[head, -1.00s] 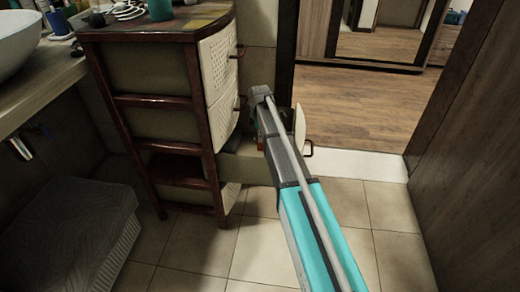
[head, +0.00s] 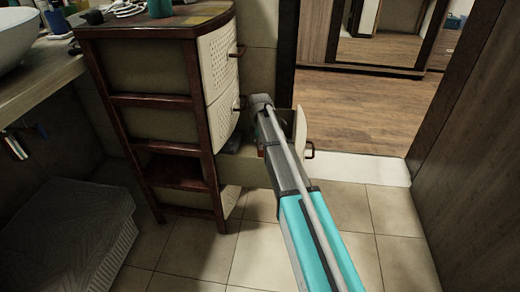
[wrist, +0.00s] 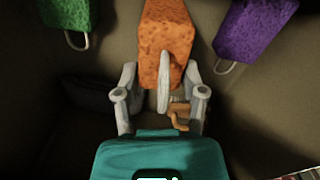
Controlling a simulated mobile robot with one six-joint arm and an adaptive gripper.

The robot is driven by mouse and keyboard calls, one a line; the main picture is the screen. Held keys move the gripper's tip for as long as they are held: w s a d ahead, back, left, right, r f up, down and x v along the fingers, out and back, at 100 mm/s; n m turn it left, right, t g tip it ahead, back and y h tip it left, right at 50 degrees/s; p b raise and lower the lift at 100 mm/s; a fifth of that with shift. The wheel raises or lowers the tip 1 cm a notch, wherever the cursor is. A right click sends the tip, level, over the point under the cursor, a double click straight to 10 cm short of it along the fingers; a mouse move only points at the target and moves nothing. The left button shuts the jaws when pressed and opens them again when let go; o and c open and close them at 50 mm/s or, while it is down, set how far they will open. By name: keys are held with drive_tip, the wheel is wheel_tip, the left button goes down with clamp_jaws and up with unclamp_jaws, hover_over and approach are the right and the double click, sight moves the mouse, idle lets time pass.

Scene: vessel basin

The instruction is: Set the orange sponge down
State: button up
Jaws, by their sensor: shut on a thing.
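The orange sponge (wrist: 166,45) shows in the wrist view, at top centre, with a pale loop on its near end. My gripper (wrist: 162,92) is shut on it by that end, with a pale finger on either side of the loop. A green sponge (wrist: 69,13) lies to the left and a purple sponge (wrist: 255,30) to the right, each with a loop. In the head view my arm reaches over the open lower drawer (head: 299,130) of the brown cabinet; my fingers and the sponges are hidden there. I cannot tell whether the orange sponge touches the surface beneath.
The brown cabinet (head: 203,150) stands left of my arm, with shut cream drawers (head: 218,62) above the open one. A white basin (head: 15,40) and counter are at far left. A doorway with a pale sill (head: 365,168) lies to the right. The tiled floor in front is clear.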

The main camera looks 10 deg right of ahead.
drive_tip(key=shift+f+b, duration=0.6)
drive_tip(key=shift+f, duration=0.3)
drive_tip(key=shift+f, duration=0.15)
drive_tip(key=o, duration=1.1)
drive_tip(key=shift+c, duration=0.2)
drive_tip(key=shift+r, duration=0.2)
wheel_tip(320, 180, up, 12)
drive_tip(key=p, duration=1.2)
drive_tip(key=shift+s, duration=0.15)
